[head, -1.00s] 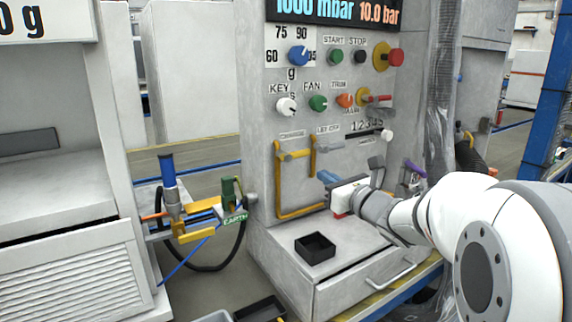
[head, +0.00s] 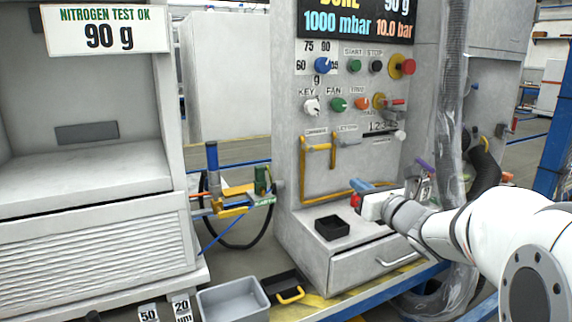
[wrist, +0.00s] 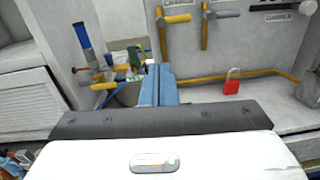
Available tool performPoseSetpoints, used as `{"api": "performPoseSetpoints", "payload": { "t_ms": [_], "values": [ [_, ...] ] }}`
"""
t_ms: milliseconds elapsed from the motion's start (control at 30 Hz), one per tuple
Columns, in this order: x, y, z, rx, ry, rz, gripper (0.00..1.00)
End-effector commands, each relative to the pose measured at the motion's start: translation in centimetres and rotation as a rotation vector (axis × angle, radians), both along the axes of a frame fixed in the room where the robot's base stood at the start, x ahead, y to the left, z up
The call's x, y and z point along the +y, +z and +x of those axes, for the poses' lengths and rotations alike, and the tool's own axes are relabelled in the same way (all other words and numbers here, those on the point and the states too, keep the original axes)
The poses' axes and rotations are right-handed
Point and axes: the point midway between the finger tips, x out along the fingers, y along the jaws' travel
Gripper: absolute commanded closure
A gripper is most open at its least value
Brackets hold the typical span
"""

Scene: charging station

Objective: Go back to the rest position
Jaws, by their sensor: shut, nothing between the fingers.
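My gripper (head: 359,186) is in front of the grey charging panel (head: 345,160), above the ledge over the drawer. Its blue fingers are together with nothing between them; they also show in the wrist view (wrist: 159,88). My white arm comes in from the right. A red padlock (wrist: 232,82) is beyond the gripper in the wrist view, near the yellow pipe; I cannot tell whether it hangs or stands. A black square tray (head: 332,227) sits on the ledge below and left of the gripper.
A drawer (head: 375,265) with a handle is under the ledge. A grey bin (head: 233,300) and a black tray with a yellow handle (head: 290,294) are at the bottom. A cabinet reading 90 g (head: 85,190) is at left. A valve assembly (head: 236,197) stands between cabinet and panel.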

Motion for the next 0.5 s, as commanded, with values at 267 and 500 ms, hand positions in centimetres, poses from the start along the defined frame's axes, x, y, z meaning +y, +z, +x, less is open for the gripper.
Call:
{"api": "performPoseSetpoints", "payload": {
  "t_ms": [267,500],
  "values": [
    [-0.9,2.6,-0.4,0.171,-0.139,0.251,1.00],
    [-2.5,4.6,-1.8,0.361,-0.335,0.599,1.00]
  ]
}}
